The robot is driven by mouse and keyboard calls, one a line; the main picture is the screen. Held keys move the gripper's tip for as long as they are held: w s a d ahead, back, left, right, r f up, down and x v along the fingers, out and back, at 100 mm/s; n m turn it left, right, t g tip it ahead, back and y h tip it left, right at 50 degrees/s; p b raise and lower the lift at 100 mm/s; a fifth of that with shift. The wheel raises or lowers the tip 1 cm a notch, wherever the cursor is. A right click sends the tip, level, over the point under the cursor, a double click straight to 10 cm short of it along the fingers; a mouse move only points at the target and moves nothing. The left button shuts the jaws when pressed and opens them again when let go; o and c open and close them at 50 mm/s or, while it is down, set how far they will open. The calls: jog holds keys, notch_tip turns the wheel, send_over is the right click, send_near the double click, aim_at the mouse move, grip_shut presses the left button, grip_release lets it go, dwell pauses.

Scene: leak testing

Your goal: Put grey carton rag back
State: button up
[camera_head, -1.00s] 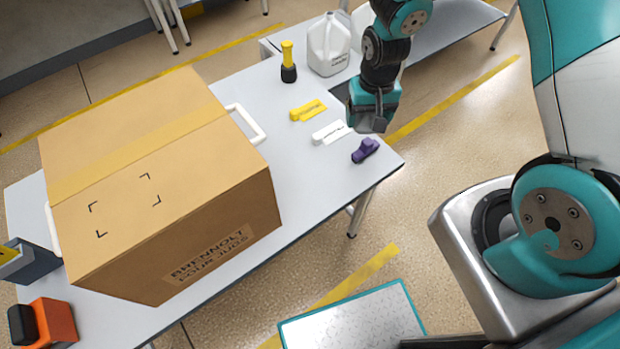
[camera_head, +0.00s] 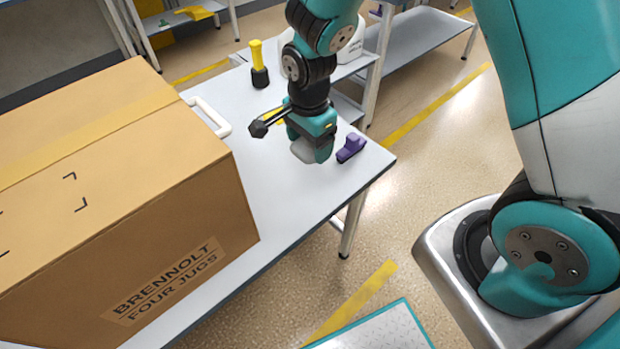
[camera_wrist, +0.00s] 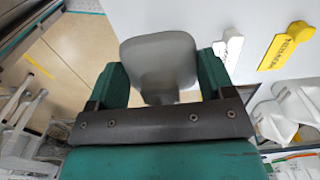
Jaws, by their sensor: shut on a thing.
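My gripper (camera_head: 312,146) is shut on a grey, smooth, rounded piece, which I take to be the grey carton rag (camera_head: 312,155). In the wrist view the rag (camera_wrist: 160,62) sits between both fingers and sticks out beyond them. In the head view the gripper is over the right part of the grey table (camera_head: 285,195), left of a purple clip-like item (camera_head: 351,147); its exact height is unclear. A large closed cardboard carton (camera_head: 130,190), marked "BRENNOLT FOUR JUGS", stands on the table to the left, apart from the gripper.
A yellow clip (camera_wrist: 288,46) and a white clip (camera_wrist: 229,46) lie on the table near the gripper. A yellow-black torch-like item (camera_head: 258,65) stands farther back, left of a white jug (camera_head: 352,46). A white handle (camera_head: 208,116) sticks out beside the carton.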

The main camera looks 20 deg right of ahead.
aim_at(310, 184)
notch_tip(310, 184, down, 12)
jog(key=shift+r, duration=0.15)
dwell(0.3)
jog(key=shift+f+b, duration=0.2)
jog(key=shift+b, duration=0.1)
jog(key=o, duration=1.3)
jog(key=shift+r, duration=0.1)
notch_tip(310, 184, up, 12)
jog(key=shift+f, duration=0.1)
jog(key=r+n, duration=0.1)
jog(key=r, duration=0.1)
jog(key=s+a+r+n, duration=0.1)
jog(key=r, duration=0.1)
jog(key=s+r+n+y, duration=0.1)
jog(key=r, duration=0.1)
jog(key=shift+s+a+r+n, duration=0.1)
jog(key=shift+a+r+n, duration=0.1)
jog(key=shift+n, duration=0.2)
jog(key=s+a+r+n+y, duration=0.1)
jog(key=s+r+n, duration=0.3)
jog(key=s+n, duration=0.1)
jog(key=s+r+n+y, duration=0.1)
jog(key=s+r+n, duration=0.4)
jog(key=s+n, duration=0.1)
jog(key=s+a+r+n+y, duration=0.1)
jog(key=s+r+n, duration=0.4)
jog(key=n, duration=0.1)
jog(key=shift+s+a+r+n, duration=0.15)
jog(key=shift+a+r+n, duration=0.15)
jog(key=shift+n, duration=0.1)
